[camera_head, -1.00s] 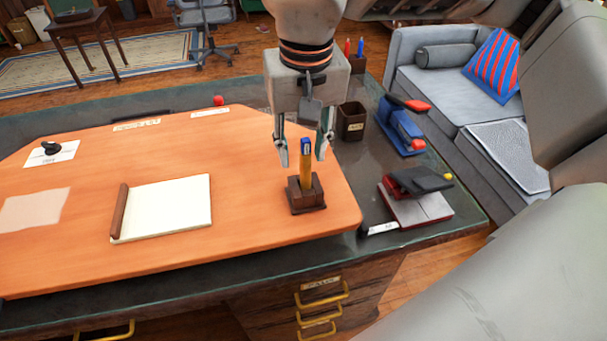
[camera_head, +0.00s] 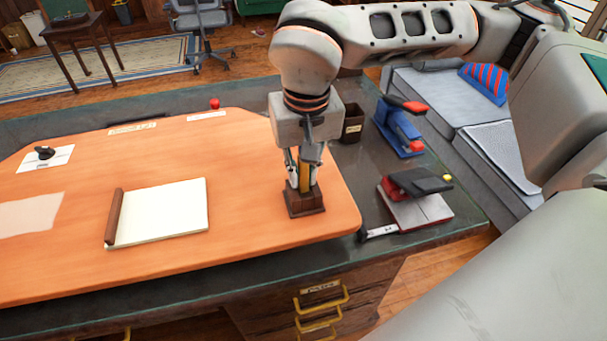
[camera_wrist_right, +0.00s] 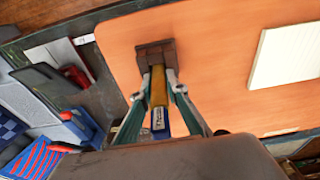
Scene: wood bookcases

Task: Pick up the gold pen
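The gold pen (camera_head: 304,177), with a blue end, stands upright in a small dark wooden holder (camera_head: 304,206) near the right end of the orange desk top. My right gripper (camera_head: 303,184) points down over the holder, with one finger on each side of the pen. In the right wrist view, the fingers (camera_wrist_right: 159,79) close in against the gold pen (camera_wrist_right: 158,88), whose blue end faces the camera. The pen's lower end is hidden in the wooden holder (camera_wrist_right: 156,53). My left gripper is not in view.
A notepad (camera_head: 165,210) lies left of the holder. A brown cup (camera_head: 353,125), a blue stapler-like tool (camera_head: 397,126) and a red and black item (camera_head: 416,201) stand to the right on the dark desk edge. A grey sofa (camera_head: 440,95) is beyond.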

